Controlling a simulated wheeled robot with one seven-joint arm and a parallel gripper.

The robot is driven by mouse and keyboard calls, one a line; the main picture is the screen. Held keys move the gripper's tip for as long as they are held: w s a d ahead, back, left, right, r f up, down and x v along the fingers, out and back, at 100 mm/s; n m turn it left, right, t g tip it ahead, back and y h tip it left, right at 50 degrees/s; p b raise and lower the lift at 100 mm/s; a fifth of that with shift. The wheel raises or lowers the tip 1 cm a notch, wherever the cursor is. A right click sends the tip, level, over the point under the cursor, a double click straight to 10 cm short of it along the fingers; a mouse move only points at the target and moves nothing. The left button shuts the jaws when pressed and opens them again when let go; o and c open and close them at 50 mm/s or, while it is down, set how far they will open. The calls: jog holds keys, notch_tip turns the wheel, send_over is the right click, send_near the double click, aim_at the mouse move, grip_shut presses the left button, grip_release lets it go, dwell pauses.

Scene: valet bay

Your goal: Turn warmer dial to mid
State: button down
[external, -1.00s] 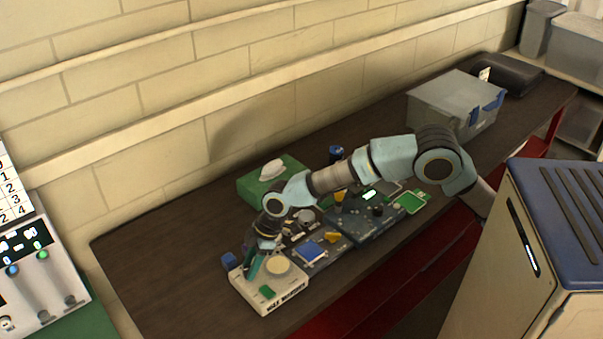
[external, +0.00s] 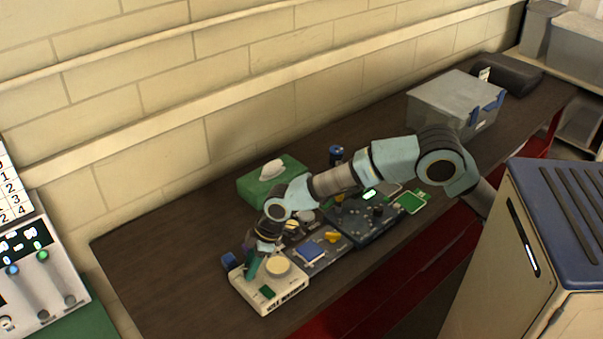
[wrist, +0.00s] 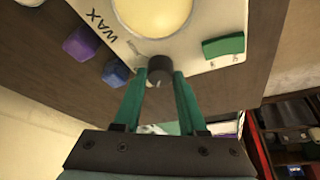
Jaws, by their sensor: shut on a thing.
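The wax warmer (external: 270,289) is a cream box at the near left end of the bench. It has a round pale wax well (wrist: 153,14) and a green rocker switch (wrist: 223,46) on top. Its dark round dial (wrist: 160,68) shows in the wrist view. My gripper (wrist: 160,80) has green fingers and is shut on the dial, one finger on each side. In the external view my gripper (external: 249,266) reaches down to the warmer's left part and hides the dial. The dial's pointer mark cannot be made out.
A purple block (wrist: 81,42) and a blue block (wrist: 116,72) lie beside the warmer. A green tissue box (external: 258,188) stands behind my arm. A grey bin (external: 440,105) stands farther back. The bench's left end is bare.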

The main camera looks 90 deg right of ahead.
jog(key=m+h+p, duration=0.1)
jog(key=m, duration=0.1)
jog(key=m+h+p, duration=0.1)
jog(key=m, duration=0.2)
jog(key=shift+a+r, duration=0.1)
jog(key=shift+a, duration=0.1)
jog(key=m+h, duration=0.1)
jog(key=m, duration=0.2)
jog(key=shift+p, duration=0.35)
jog(key=shift+m+g+h, duration=0.3)
jog(key=shift+m, duration=0.6)
jog(key=shift+a, duration=0.1)
jog(key=shift+c, duration=2.3)
grip_release()
